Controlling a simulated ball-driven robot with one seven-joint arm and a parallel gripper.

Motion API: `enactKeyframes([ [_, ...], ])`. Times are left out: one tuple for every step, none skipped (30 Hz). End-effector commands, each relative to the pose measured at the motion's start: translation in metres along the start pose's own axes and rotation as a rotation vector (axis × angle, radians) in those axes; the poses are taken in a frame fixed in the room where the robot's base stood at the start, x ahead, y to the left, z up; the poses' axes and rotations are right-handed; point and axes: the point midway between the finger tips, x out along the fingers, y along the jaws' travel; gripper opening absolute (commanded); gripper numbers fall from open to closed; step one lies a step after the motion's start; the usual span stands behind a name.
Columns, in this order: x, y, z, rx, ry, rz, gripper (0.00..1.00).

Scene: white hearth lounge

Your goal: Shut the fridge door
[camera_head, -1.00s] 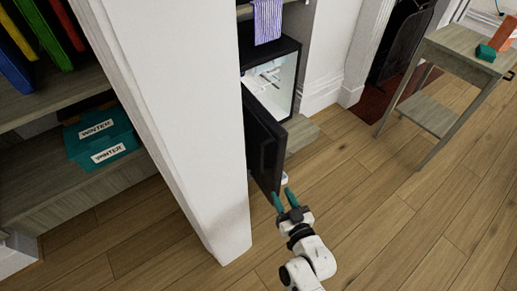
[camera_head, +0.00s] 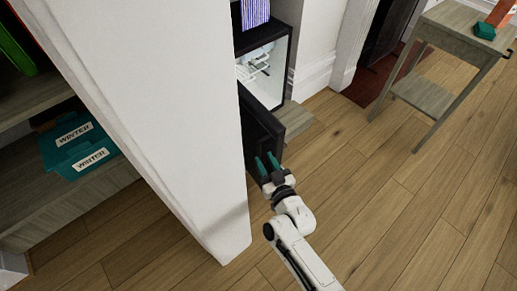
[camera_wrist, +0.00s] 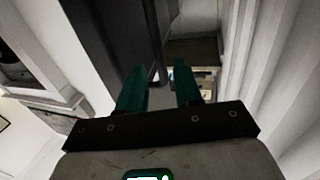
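The fridge (camera_head: 287,62) is a small black box with a lit white interior, behind the white wall corner in the head view. Its black door (camera_head: 258,122) stands open, swung out towards me, and its left part is hidden by the wall. My gripper (camera_head: 267,162) has teal fingers, spread apart with nothing visible between them. It is in front of the lower part of the door; I cannot tell if it touches. In the wrist view, my gripper (camera_wrist: 161,80) shows two separated fingers, with the dark door panel (camera_wrist: 105,38) close beyond them.
A white wall corner (camera_head: 175,120) stands close on the left of my arm. Shelves with a teal WINTER box (camera_head: 80,150) are beyond it. A wooden side table (camera_head: 455,40) stands right. The wooden floor between is clear.

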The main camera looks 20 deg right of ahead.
Motion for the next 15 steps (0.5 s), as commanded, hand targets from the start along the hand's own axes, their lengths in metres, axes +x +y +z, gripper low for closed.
enactKeyframes([
  [0.011, 0.000, 0.000, 0.000, 0.002, 0.000, 0.34],
  [0.017, 0.000, 0.000, 0.000, 0.002, 0.000, 0.34],
  [0.023, 0.000, 0.000, 0.000, 0.002, 0.000, 0.34],
  [0.028, 0.000, 0.000, -0.001, 0.002, 0.000, 0.34],
  [0.032, 0.000, 0.000, 0.000, 0.002, 0.000, 0.34],
  [0.037, 0.000, 0.001, 0.001, 0.001, -0.001, 0.34],
  [0.041, 0.000, 0.000, 0.000, 0.002, -0.001, 0.34],
  [0.043, 0.000, 0.001, 0.000, 0.001, -0.001, 0.34],
  [0.047, 0.000, 0.001, -0.001, 0.001, -0.001, 0.34],
  [0.049, 0.000, 0.000, 0.000, 0.001, -0.001, 0.34],
  [0.051, 0.000, 0.000, 0.000, 0.001, 0.000, 0.34],
  [0.053, 0.000, 0.000, 0.001, 0.000, 0.000, 0.34],
  [0.053, 0.000, 0.001, 0.001, 0.000, 0.000, 0.34],
  [0.054, 0.000, 0.001, 0.001, 0.000, 0.000, 0.34],
  [0.055, 0.000, 0.001, 0.001, -0.001, 0.000, 0.34],
])
